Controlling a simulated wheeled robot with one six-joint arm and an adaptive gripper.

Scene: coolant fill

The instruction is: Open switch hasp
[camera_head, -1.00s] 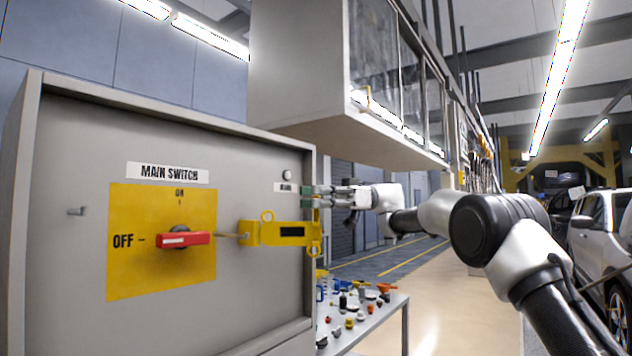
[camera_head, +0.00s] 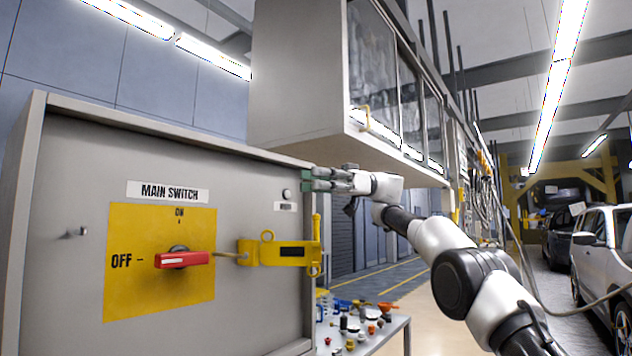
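The yellow hasp (camera_head: 272,253) is on the front of the grey switch cabinet (camera_head: 75,165), just right of the red switch handle (camera_head: 183,259). A thin link runs from it to the handle, which lies level by the OFF mark on the yellow plate (camera_head: 125,290). A yellow upright piece (camera_head: 317,232) stands up at the hasp's right end. My gripper (camera_head: 308,180) is above that piece, near the cabinet's right edge, and points left. It looks apart from the hasp. Its fingers are small and seen side-on, so their opening is unclear.
A wall cabinet (camera_head: 300,75) hangs above and behind my gripper. A low table (camera_head: 385,335) with several small coloured parts stands right of the switch cabinet. A white car (camera_head: 605,250) is at the far right. The floor between is clear.

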